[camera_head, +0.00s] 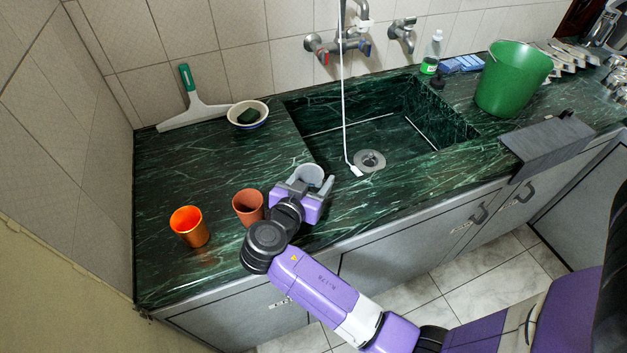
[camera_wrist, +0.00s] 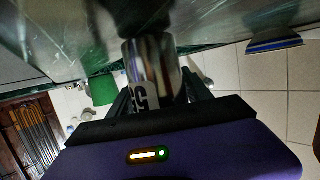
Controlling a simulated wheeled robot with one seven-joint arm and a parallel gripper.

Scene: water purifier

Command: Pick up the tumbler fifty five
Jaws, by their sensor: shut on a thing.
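A shiny metal tumbler (camera_wrist: 150,62) with a black-on-white label, where a "5" shows, stands between the fingers in the wrist view. The rest of the label is hidden. In the head view the tumbler (camera_head: 310,174) is grey, at the near left corner of the sink. My gripper (camera_head: 318,184) is shut around its sides; in the wrist view the dark fingers (camera_wrist: 160,98) press on both sides of it. I cannot tell whether its base touches the counter.
A terracotta cup (camera_head: 248,207) stands just left of my gripper, and an orange cup (camera_head: 189,227) farther left. The sink (camera_head: 400,125) lies behind right, with a white hose (camera_head: 345,110) hanging in it.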

